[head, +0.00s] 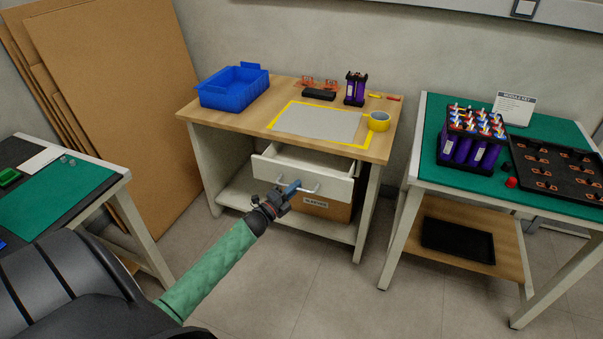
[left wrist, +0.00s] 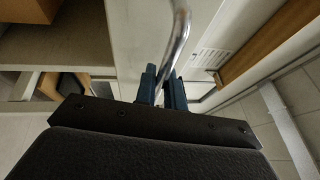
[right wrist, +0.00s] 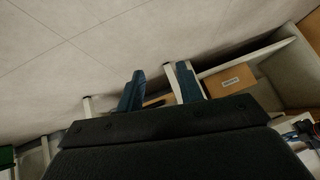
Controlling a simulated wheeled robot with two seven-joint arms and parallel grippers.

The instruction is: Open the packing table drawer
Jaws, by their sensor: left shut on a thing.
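The packing table (head: 225,120) stands in the middle of the head view, and its white drawer (head: 332,186) is pulled partly out, with its inside showing. A metal bar handle (head: 308,190) is on the drawer front. My left gripper (head: 291,188) is at the handle, its blue fingers shut on the bar. In the left wrist view the fingers (left wrist: 160,85) close around the curved chrome handle (left wrist: 178,40). My right gripper (right wrist: 160,78) shows only in its own wrist view, with its fingers apart and nothing between them.
On the table top are a blue bin (head: 233,88), a grey mat (head: 318,123) with a yellow border, and yellow tape (head: 379,121). A cardboard box (head: 320,207) sits below the drawer. Green-topped tables (head: 440,110) stand at both sides. The floor in front is clear.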

